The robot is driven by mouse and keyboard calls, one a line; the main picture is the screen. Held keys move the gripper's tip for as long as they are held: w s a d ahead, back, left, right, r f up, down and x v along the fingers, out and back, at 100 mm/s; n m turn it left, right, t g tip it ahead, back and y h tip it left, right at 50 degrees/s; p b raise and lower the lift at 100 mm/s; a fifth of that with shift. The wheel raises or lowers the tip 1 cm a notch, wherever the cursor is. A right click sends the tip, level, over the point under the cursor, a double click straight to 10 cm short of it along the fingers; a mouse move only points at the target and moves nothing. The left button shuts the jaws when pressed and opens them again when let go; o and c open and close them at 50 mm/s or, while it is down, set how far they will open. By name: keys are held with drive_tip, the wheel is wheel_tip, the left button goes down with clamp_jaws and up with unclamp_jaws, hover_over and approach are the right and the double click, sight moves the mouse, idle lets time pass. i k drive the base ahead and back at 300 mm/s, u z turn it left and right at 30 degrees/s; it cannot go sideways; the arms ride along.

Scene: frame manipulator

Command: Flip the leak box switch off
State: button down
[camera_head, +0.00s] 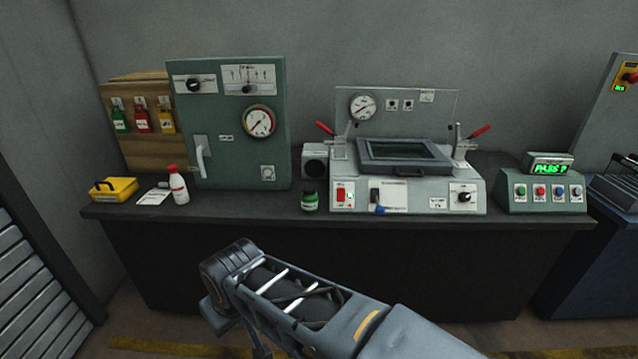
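The leak box is most likely the light grey test unit (410,205) on the bench, with a framed window lid (405,155), a gauge (363,107) on a clear back panel and two red-handled clamps. At the left of its front face is a red switch (341,196) with a small green mark or light beside it. The switch's exact position is too small to tell. My arm (290,300) comes in from the bottom, in front of and below the bench edge. My gripper is not in view.
The dark bench (330,255) also holds a green cabinet (230,120), a white bottle with a red cap (178,185), a yellow box (113,189), a green jar (310,201) and a button panel (545,190) reading "PASS ?". A black-and-blue item (376,203) is right of the switch.

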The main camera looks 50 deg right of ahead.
sight(340, 191)
drive_tip(key=z, duration=0.35)
drive_tip(key=i, duration=0.8)
drive_tip(key=z, duration=0.75)
drive_tip(key=i, duration=0.3)
drive_tip(key=z, duration=0.3)
